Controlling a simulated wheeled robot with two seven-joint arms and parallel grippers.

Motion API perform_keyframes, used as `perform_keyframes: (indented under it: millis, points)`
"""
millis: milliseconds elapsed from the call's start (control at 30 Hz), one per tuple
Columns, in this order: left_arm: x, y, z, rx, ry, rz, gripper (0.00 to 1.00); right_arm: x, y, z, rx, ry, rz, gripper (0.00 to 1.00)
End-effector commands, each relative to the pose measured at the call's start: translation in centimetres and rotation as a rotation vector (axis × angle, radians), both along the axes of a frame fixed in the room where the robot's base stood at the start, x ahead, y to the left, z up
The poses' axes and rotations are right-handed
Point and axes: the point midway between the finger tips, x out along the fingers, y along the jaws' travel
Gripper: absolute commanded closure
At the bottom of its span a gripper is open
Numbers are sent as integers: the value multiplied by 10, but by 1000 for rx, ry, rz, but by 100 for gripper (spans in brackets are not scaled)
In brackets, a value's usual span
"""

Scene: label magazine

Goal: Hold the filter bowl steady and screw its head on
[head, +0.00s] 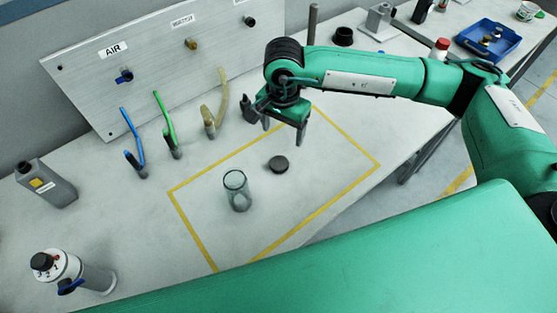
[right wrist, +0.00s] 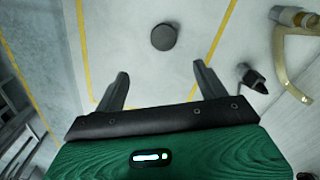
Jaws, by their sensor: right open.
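The filter bowl (head: 237,190) is a clear glass cylinder, standing upright and open at the top inside a yellow taped rectangle on the bench. A dark round cap (head: 278,164), which looks like the head, lies flat on the bench to its right and farther back, apart from it. The cap also shows in the right wrist view (right wrist: 163,37), ahead of the fingertips. My right gripper (head: 276,122) is open and empty, raised above the bench behind the cap. Its spread fingers show in the right wrist view (right wrist: 161,85). My left gripper is out of view.
A metal panel (head: 155,65) labelled AIR stands at the back, with blue, green (head: 164,120) and tan hoses before it. A grey jug (head: 45,184) and a white-and-grey canister (head: 72,272) stand at left. A blue tray (head: 487,40) lies far right. The taped area is otherwise clear.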

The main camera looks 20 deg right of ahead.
Motion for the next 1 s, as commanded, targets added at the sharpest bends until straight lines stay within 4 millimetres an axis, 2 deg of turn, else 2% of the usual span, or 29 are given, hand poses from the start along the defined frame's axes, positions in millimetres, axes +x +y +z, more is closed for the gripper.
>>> perform_keyframes:
  millis: [167, 400, 533, 667, 1000]
  points:
    - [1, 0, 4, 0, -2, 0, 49, -1, 0, -12, 0, 4, -1, 27]
    - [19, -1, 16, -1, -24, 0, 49, -1, 1, -59, 1, 5, -1, 27]
    - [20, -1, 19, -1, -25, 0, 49, 0, 1, -78, 1, 3, -1, 27]
    - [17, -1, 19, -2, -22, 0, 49, 0, 1, -85, 1, 0, 0, 27]
    - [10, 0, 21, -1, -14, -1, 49, 0, 2, -88, 1, 1, 0, 27]
